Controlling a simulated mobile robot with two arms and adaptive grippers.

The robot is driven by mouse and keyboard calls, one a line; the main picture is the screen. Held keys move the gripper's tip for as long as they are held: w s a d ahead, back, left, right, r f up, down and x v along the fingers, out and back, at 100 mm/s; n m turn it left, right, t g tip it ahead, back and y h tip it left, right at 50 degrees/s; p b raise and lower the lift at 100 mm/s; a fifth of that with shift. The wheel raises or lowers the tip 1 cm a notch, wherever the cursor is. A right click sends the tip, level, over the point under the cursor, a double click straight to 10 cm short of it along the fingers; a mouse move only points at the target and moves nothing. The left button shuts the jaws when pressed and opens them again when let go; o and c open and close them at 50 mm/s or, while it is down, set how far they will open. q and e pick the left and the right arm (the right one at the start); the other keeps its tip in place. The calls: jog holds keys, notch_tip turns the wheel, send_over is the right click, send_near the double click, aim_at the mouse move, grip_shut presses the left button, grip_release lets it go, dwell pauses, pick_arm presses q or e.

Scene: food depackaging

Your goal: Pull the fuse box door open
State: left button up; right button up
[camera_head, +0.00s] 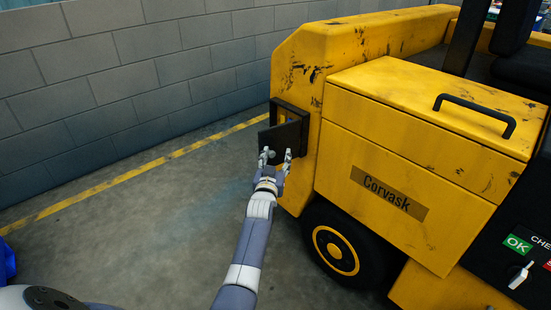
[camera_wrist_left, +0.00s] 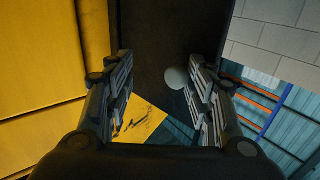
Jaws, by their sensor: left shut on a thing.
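The fuse box door (camera_head: 283,136) is a dark panel on the yellow forklift's corner, standing partly out from its dark frame (camera_head: 290,106). In the left wrist view the dark door (camera_wrist_left: 165,40) fills the upper middle, with a round grey knob (camera_wrist_left: 177,77) near the right finger. My left gripper (camera_head: 276,155) is at the door's lower edge. Its fingers (camera_wrist_left: 163,88) lie on either side of the dark panel and are shut on the door; the exact contact is hard to see. My right gripper is not in view.
The yellow forklift body (camera_head: 400,120) with its black handle (camera_head: 474,114) is to the right, above a black wheel (camera_head: 343,245). A grey block wall (camera_head: 130,70) stands behind at left.

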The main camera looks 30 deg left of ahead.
pick_arm(q)
jog(key=v, duration=0.7)
jog(key=shift+s, duration=0.15)
dwell(0.3)
